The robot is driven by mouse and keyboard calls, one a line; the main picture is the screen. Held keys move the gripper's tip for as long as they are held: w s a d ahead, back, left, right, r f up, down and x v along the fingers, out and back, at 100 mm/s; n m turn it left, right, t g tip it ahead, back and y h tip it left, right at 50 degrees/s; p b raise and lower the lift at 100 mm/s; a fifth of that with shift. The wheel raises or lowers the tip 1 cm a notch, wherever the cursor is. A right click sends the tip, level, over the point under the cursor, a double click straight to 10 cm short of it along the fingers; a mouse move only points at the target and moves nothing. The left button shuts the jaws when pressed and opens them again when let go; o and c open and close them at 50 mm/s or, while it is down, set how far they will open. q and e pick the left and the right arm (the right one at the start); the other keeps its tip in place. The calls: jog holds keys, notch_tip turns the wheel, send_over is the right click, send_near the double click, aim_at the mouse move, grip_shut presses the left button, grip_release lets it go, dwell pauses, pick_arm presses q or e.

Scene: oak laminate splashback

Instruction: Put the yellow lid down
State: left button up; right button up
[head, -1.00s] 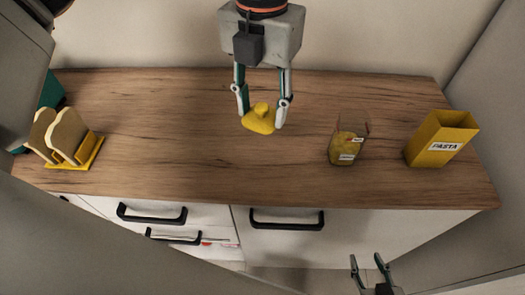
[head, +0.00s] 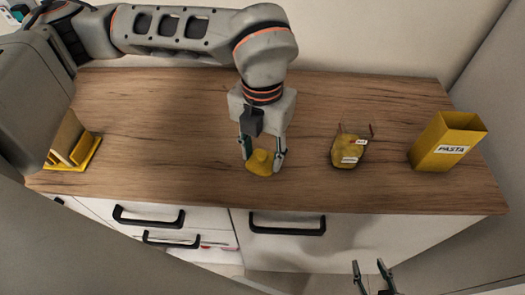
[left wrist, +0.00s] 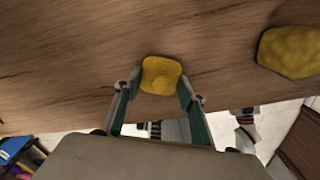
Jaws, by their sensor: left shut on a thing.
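The yellow lid (head: 260,162) is between the fingertips of my left gripper (head: 262,160), near the middle of the wooden counter in the head view. In the left wrist view the lid (left wrist: 160,75) sits between the two fingertips of the left gripper (left wrist: 160,88), which is shut on it. The lid is low, at or just above the counter; I cannot tell if it touches. My right gripper (head: 374,268) is at the bottom of the head view, below the counter's front edge, with its fingers apart and nothing between them.
A yellow pasta box (head: 448,142) is further right. A yellow holder with boards (head: 78,158) is at the left. Bare counter (head: 180,130) lies between.

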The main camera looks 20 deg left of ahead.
aim_at(262, 154)
pick_arm(q)
jog(key=shift+r, duration=0.1)
jog(key=o, duration=0.9)
jog(key=shift+c, duration=0.2)
notch_tip(262, 154, up, 12)
jog(key=p, duration=0.1)
